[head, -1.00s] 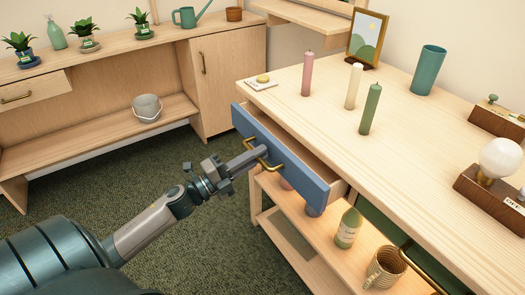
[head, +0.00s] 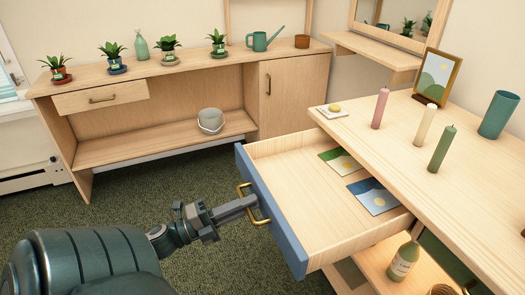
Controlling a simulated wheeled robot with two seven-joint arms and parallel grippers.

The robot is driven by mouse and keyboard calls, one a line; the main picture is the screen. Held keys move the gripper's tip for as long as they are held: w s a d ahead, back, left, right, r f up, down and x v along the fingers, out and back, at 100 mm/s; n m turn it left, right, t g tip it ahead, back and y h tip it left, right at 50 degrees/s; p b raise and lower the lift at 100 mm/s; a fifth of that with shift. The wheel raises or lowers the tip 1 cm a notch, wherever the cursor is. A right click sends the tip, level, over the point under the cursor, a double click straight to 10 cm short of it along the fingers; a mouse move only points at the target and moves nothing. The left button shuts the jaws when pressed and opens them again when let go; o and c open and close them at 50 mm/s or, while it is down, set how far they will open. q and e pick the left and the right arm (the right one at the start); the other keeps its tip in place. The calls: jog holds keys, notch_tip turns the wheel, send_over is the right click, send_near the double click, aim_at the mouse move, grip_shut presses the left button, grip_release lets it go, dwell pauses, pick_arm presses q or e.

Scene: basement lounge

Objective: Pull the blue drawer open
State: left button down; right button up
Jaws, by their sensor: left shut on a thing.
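The blue drawer (head: 278,225) stands well out from the wooden table (head: 400,118), with its pale wooden inside in view. Its brass handle (head: 243,188) is on the blue front. My left gripper (head: 250,202) is shut on the handle, in front of the drawer; its fingertips are partly hidden by the handle. Two cards lie inside the drawer: a green and yellow one (head: 340,161) and a blue one (head: 373,196). My right gripper is not in view.
Pink (head: 380,108), cream (head: 425,125) and green (head: 441,149) candles stand on the tabletop. A bottle (head: 403,262) stands on the shelf below. A long cabinet (head: 190,65) with potted plants is at the back. Carpet (head: 160,195) is clear between.

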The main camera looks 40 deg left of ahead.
pick_arm(q)
jog(key=shift+s+a, duration=0.25)
jog(key=shift+s, duration=0.4)
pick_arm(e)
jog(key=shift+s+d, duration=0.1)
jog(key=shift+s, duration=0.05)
pick_arm(q)
jog(key=c, duration=2.1)
grip_release()
